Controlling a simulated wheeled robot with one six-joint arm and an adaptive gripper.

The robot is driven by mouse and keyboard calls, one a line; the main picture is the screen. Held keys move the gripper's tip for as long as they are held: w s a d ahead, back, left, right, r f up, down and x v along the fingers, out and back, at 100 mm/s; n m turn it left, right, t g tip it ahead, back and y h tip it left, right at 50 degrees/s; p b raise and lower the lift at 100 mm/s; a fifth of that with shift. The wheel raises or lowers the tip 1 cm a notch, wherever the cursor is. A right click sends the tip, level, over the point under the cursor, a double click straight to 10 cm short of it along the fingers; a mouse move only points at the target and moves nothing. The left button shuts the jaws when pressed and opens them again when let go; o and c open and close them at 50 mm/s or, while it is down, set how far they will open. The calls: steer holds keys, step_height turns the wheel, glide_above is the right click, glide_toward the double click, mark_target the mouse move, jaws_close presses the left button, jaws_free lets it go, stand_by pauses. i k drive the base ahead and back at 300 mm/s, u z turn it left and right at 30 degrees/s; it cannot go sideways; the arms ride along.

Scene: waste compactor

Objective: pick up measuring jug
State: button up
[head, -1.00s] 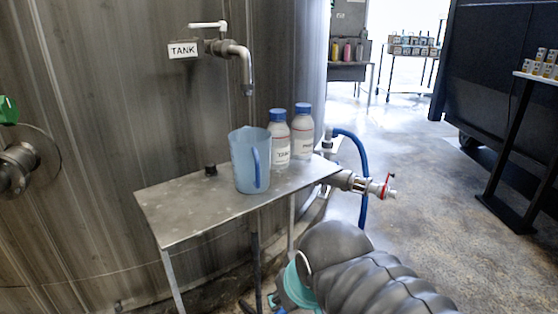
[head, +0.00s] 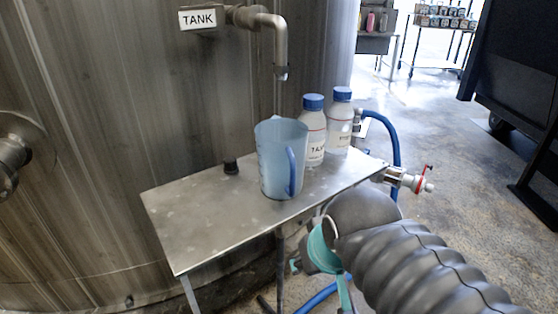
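The measuring jug (head: 272,165) is a translucent blue jug with a blue handle on its right front side. It stands upright on a small metal table (head: 205,215), near the table's right half. My arm comes in from the lower right. My gripper (head: 297,266), partly hidden behind my arm with its teal ring, is in front of and below the table's front edge, apart from the jug. Its fingers are too small and covered to show whether they are open.
Two white bottles with blue caps, a nearer one (head: 312,135) and a farther one (head: 340,122), stand right behind the jug. A small black stopper (head: 231,167) is at its left. A tap pipe (head: 279,45) hangs above. A valve (head: 408,180) juts out at right.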

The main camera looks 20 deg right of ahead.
mark_target(281, 144)
steer(key=u, duration=0.15)
steer(key=k, duration=0.9)
steer(key=u, duration=0.5)
